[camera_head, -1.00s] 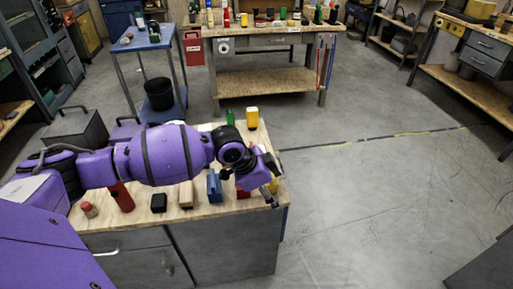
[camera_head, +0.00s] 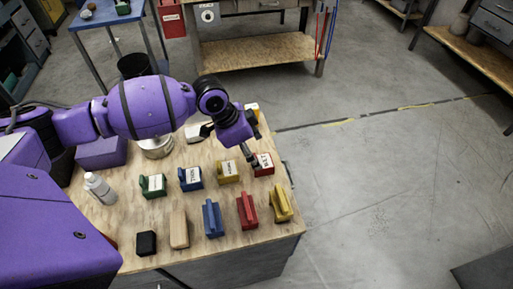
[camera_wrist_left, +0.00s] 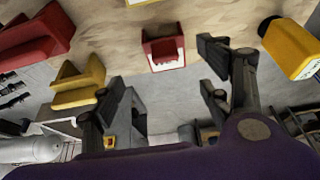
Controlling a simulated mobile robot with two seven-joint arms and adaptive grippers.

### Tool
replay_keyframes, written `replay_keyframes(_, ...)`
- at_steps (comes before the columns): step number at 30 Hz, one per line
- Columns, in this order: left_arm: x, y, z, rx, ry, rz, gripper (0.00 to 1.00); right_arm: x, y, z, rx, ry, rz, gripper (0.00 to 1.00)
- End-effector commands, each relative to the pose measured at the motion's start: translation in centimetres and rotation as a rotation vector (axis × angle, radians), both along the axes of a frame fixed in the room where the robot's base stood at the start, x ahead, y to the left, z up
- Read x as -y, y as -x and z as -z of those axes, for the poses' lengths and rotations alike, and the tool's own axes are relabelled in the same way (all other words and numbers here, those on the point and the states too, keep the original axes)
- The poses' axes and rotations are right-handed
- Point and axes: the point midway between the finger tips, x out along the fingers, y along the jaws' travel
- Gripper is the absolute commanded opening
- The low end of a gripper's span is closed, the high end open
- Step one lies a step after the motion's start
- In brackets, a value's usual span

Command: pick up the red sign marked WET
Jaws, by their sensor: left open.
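The red sign (camera_head: 267,170) with a white label sits near the right edge of the wooden bench top; its lettering is small but looks like WET. My left gripper (camera_head: 250,156) is just to its left and above it, fingers pointing down, partly overlapping it in the head view. In the left wrist view the red sign (camera_wrist_left: 150,50) lies ahead, between the directions of the two spread fingers (camera_wrist_left: 164,88). The fingers are open with nothing between them, and seem apart from the sign. My right gripper is not in view.
A yellow sign (camera_head: 228,172), a blue sign (camera_head: 190,179) and a green sign (camera_head: 153,186) stand in the same row. Nearer blocks include a red one (camera_head: 247,211) and a yellow one (camera_head: 281,204). A white bottle (camera_head: 100,189) stands left. Floor to the right is clear.

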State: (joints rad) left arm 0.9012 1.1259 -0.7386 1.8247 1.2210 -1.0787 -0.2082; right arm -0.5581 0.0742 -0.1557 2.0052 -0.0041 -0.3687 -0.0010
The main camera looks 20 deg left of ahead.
Motion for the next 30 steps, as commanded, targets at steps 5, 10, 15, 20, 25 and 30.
replay_keyframes(5,0.2,0.0,0.5,-0.002,0.002,0.001,0.7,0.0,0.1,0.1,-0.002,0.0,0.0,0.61)
replay_keyframes(10,0.8,-0.5,2.2,-0.002,0.001,0.001,0.7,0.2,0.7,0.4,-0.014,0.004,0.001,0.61)
replay_keyframes(15,1.0,-1.0,4.2,-0.002,0.001,0.0,0.7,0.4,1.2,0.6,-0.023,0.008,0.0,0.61)
replay_keyframes(20,1.6,-1.6,6.5,-0.001,0.002,0.001,0.7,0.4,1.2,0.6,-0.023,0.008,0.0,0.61)
replay_keyframes(25,1.8,-1.9,7.4,0.0,0.0,0.001,0.7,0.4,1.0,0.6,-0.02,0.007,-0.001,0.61)
replay_keyframes(30,1.8,-1.9,7.4,0.0,0.0,0.001,0.7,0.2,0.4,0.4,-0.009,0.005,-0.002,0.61)
